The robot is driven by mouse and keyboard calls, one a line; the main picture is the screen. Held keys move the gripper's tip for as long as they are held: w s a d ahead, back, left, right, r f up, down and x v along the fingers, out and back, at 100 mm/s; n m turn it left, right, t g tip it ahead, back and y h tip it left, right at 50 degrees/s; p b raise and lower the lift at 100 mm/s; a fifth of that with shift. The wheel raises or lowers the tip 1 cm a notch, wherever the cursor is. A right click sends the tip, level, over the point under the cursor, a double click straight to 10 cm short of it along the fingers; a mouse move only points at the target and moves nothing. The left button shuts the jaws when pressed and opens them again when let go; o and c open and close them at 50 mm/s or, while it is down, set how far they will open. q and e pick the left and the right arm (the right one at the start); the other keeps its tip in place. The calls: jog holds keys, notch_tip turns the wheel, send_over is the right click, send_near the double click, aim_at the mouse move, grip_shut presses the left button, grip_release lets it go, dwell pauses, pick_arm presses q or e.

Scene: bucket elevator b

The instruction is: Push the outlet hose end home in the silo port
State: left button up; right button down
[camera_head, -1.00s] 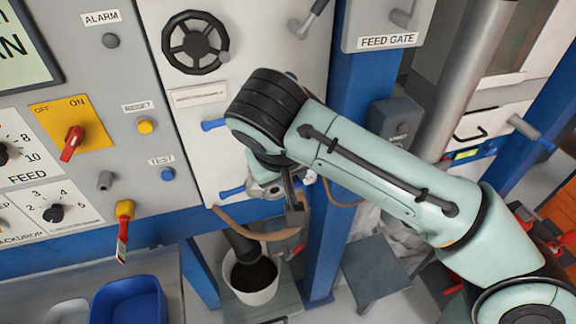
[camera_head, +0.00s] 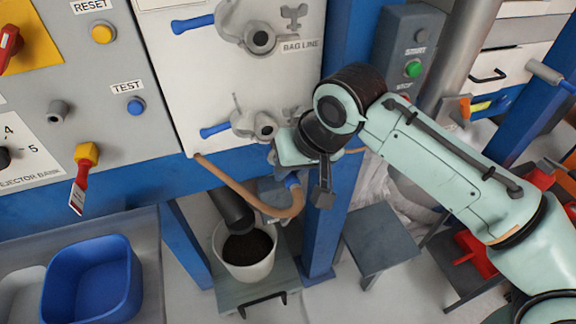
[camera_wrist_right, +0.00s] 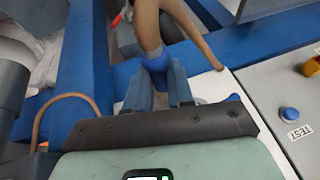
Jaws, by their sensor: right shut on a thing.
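My right gripper (camera_head: 293,172) is shut on the blue end (camera_head: 292,182) of the tan outlet hose (camera_head: 245,190). The hose loops down from the panel's lower edge and up to the gripper. In the right wrist view, the blue hose end (camera_wrist_right: 155,62) sits between the two fingers (camera_wrist_right: 160,88), with the hose leading away from it. A grey lower port (camera_head: 264,126) with a blue-handled valve is left of and above the gripper, apart from the hose end. Its label is not visible, so I cannot confirm it is the silo port. My left gripper is not in view.
An upper port (camera_head: 262,38) is labelled BAG LINE. A white bucket (camera_head: 247,275) of dark material stands below the hose. A blue post (camera_head: 328,220) is close behind my right wrist, and a grey stool (camera_head: 382,240) stands at right.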

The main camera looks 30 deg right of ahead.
jog(key=shift+w+f+b, duration=0.2)
jog(key=shift+f+b, duration=0.15)
jog(key=shift+f, duration=0.35)
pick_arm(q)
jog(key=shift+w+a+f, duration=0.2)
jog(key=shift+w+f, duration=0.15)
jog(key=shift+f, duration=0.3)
pick_arm(e)
jog(key=shift+r, duration=0.1)
jog(key=shift+w+d+p, duration=0.1)
jog(key=shift+w+p, duration=0.05)
jog(key=shift+p, duration=0.2)
jog(key=shift+w+d+p, duration=0.25)
jog(key=shift+w+p, duration=0.35)
jog(key=shift+w, duration=0.5)
jog(key=shift+w+d+p, duration=0.25)
jog(key=shift+w+p, duration=0.3)
jog(key=shift+w, duration=0.5)
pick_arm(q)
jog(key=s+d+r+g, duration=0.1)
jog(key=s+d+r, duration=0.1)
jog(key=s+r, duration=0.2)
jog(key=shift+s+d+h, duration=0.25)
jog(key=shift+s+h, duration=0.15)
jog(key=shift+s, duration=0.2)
pick_arm(e)
jog(key=shift+w+d, duration=0.15)
jog(key=shift+w, duration=0.35)
